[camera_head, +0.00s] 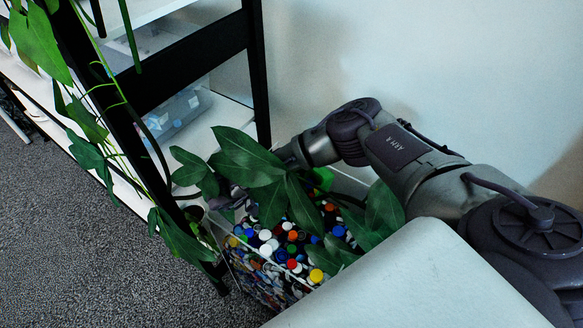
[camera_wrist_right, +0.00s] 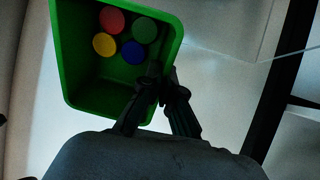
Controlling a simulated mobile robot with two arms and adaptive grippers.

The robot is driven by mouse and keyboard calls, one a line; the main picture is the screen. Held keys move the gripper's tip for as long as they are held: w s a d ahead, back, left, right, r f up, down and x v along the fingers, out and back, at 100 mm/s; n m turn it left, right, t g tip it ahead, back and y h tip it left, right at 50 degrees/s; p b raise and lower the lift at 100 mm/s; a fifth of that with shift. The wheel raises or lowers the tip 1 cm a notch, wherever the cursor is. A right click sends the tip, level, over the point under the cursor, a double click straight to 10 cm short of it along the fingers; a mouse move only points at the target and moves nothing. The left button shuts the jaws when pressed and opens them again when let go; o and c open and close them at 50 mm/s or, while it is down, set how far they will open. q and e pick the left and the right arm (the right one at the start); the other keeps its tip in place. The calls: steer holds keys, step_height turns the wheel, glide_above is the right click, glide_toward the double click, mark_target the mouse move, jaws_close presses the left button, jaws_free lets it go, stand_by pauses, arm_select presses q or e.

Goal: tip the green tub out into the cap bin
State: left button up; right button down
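The cap bin (camera_head: 229,262) is a clear-walled box filled with many-coloured bottle caps (camera_head: 290,250), low in the middle of the head view. The green tub (camera_head: 323,179) shows only as a small green patch behind leaves, at the bin's far side. In the right wrist view the tub (camera_wrist_right: 75,60) is open towards the camera, with several caps inside: red, green, yellow and blue. My right gripper (camera_wrist_right: 162,80) is closed on the tub's wall near a corner. My left gripper is in neither view.
Plant leaves (camera_head: 247,158) hang over the bin and cover part of it. A shelf unit with black posts (camera_head: 258,75) stands at the left, with a clear plastic box (camera_head: 180,112) on it. A pale wall (camera_head: 420,60) rises behind. Open carpet (camera_head: 60,240) lies at lower left.

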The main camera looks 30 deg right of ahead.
steer(key=a+h+p, duration=0.1)
steer(key=h+p, duration=0.1)
steer(key=h, duration=0.1)
steer(key=a+h+p, duration=0.1)
steer(key=h, duration=0.1)
steer(key=shift+s+a+t, duration=0.15)
steer(key=shift+a+t, duration=0.15)
steer(key=shift+a+h, duration=0.1)
steer(key=shift+h, duration=0.4)
steer(key=shift+f, duration=0.1)
